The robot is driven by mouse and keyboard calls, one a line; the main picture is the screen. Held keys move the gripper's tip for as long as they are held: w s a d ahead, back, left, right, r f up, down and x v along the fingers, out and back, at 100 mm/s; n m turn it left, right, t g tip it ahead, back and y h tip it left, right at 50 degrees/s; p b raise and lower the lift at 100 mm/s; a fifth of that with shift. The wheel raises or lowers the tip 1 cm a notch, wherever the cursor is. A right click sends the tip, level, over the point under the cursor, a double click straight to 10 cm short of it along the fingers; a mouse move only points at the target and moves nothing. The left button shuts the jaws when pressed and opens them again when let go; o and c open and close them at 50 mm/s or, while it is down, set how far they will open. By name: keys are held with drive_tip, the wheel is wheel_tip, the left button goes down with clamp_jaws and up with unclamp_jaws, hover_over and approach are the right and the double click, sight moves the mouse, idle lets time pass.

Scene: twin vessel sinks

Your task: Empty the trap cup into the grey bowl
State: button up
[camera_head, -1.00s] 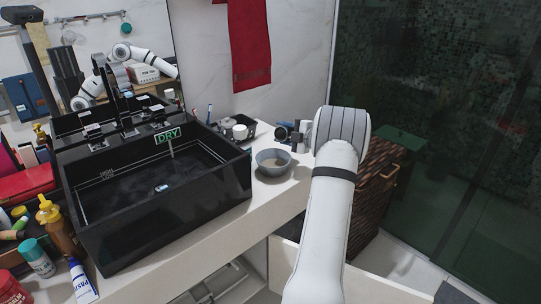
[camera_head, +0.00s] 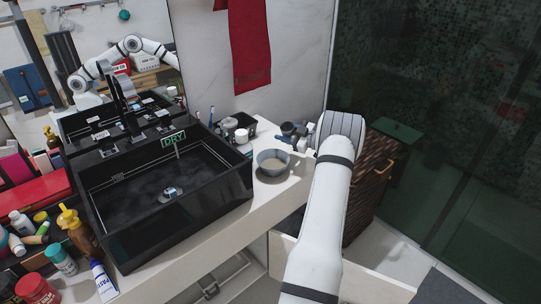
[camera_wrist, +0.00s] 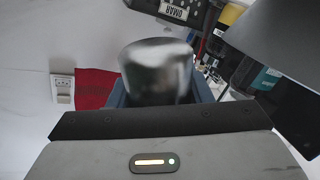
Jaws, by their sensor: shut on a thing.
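The trap cup (camera_wrist: 157,68) is a smooth silvery metal cup in the wrist view. It sits between the blue-grey jaws of my gripper (camera_wrist: 160,98), which is shut on it. Its mouth and contents cannot be made out. In the head view the grey bowl (camera_head: 272,170) stands upright on the pale counter, right of the black sink. My white arm reaches in from the bottom, with its wrist right of the bowl and a little beyond it. My jaws and the cup are not clear in that view.
The black sink (camera_head: 190,215) with a green DRY sign fills the left counter. A white jar (camera_head: 241,137) and small items stand behind the bowl. Bottles crowd the lower left. A wicker cabinet (camera_head: 372,175) and glass wall are at the right. A red towel (camera_head: 249,45) hangs behind.

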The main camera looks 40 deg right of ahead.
drive_tip(key=shift+d+r+m+p, duration=0.25)
drive_tip(key=shift+r+m+p, duration=0.15)
drive_tip(key=shift+r, duration=0.4)
drive_tip(key=shift+w+d+f+m, duration=0.15)
drive_tip(key=shift+d+f+m, duration=0.15)
drive_tip(key=shift+m, duration=0.25)
drive_tip(key=shift+w+d+f+m, duration=0.15)
drive_tip(key=shift+d+m, duration=0.2)
drive_tip(key=shift+m, duration=0.2)
drive_tip(key=shift+d+f+m+p, duration=0.1)
drive_tip(key=shift+d+m+p, duration=0.25)
drive_tip(key=shift+m, duration=0.45)
